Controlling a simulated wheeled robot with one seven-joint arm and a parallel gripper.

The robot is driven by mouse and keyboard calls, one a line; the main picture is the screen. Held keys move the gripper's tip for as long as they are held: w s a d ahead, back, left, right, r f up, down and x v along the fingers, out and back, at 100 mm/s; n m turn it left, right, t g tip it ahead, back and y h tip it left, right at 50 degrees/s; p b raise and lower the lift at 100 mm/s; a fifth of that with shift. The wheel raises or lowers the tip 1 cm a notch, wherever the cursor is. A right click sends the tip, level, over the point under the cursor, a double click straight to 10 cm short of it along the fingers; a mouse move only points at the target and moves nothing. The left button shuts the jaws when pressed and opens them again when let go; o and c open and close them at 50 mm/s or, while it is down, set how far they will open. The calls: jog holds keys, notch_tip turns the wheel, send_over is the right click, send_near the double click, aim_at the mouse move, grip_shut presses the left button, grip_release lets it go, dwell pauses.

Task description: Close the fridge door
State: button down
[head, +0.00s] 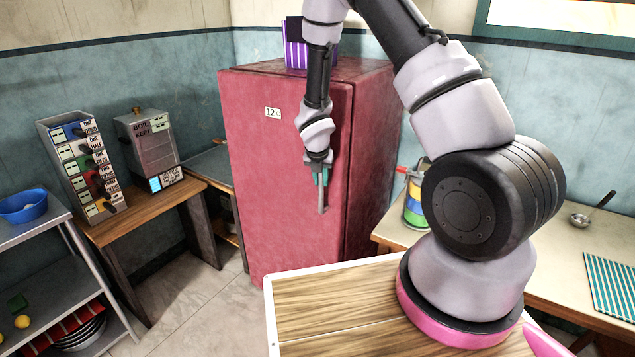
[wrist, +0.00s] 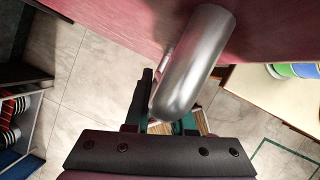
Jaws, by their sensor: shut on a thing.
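The fridge (head: 370,150) is a tall red-pink cabinet in the middle of the head view. Its door (head: 265,180) faces me and looks flush with the body or nearly so; I cannot tell whether a small gap is left. A vertical metal handle (head: 322,200) is on the door's right side. It shows large and silver in the wrist view (wrist: 195,65), with the red door surface behind it. My gripper (head: 320,172) is at the handle, pointing down along it, with its fingers (wrist: 172,122) shut on it. The handle partly hides the fingers.
A purple striped box (head: 296,50) stands on the fridge. A wooden table with machines (head: 148,145) is at left, beside a metal shelf with a blue bowl (head: 22,206). A counter with a ladle (head: 580,218) is at right. Floor (head: 190,305) is clear before the fridge.

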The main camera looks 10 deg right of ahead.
jog(key=shift+w+d+r, duration=0.1)
jog(key=shift+w+d, duration=0.2)
jog(key=shift+d, duration=0.2)
jog(key=c, duration=0.8)
grip_release()
jog(key=shift+o, duration=0.2)
jog(key=v, duration=1.1)
jog(key=shift+a, duration=0.15)
